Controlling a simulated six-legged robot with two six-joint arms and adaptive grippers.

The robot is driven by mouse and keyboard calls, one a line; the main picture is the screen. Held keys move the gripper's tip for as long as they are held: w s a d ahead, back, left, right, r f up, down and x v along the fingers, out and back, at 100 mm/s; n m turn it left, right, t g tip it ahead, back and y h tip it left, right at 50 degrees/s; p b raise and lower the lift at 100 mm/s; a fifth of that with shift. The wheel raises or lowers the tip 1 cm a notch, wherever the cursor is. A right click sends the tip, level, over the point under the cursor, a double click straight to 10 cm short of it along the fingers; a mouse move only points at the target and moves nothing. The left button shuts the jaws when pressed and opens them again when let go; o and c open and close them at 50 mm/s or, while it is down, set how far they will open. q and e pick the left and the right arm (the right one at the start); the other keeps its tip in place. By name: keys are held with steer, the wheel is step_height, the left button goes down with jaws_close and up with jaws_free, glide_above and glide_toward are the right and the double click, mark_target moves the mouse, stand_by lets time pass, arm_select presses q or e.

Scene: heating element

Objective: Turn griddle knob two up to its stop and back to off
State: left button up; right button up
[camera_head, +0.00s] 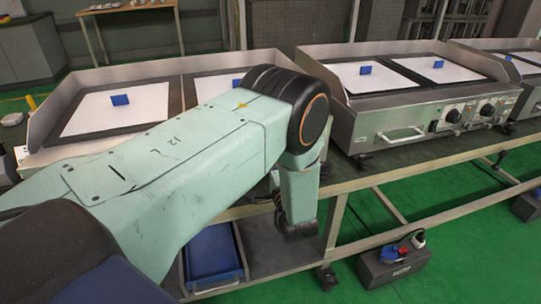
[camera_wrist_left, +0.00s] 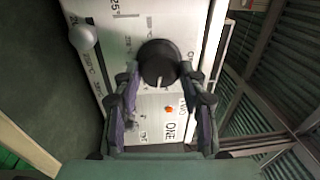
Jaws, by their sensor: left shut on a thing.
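In the left wrist view, a round black knob (camera_wrist_left: 157,58) with a white pointer line sits on a pale control panel (camera_wrist_left: 108,22). My left gripper (camera_wrist_left: 160,82) has its two fingers on either side of the knob and is shut on it. The pointer line faces toward my palm in that view. An orange lamp (camera_wrist_left: 169,109) and a label reading "ONE" (camera_wrist_left: 171,131) are on the panel between the fingers. My right gripper is not in view.
A second griddle (camera_head: 400,75) with two knobs (camera_head: 453,116) and a front handle (camera_head: 400,134) stands to the right. Blue blocks (camera_head: 365,70) stand on white sheets on the griddles. A blue tray (camera_head: 212,262) is below. A silver rounded part (camera_wrist_left: 82,38) sticks out beside the knob.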

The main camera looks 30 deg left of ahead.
arm_select(q)
steer(key=shift+s+a+r+m+t+h+p, duration=0.1)
steer(key=shift+m+h+p, duration=0.25)
steer(key=shift+m, duration=2)
steer(key=shift+w+a+f+m+t+h+p, duration=0.1)
steer(key=shift+m+p, duration=0.4)
steer(key=shift+m, duration=1.8)
steer(key=shift+s+r+m+t+h+p, duration=0.1)
steer(key=shift+m+h+p, duration=0.25)
steer(key=shift+m, duration=2)
steer(key=o, duration=1.2)
steer(key=shift+c, duration=0.2)
steer(key=shift+s+d+f, duration=0.1)
steer(key=shift+f, duration=0.1)
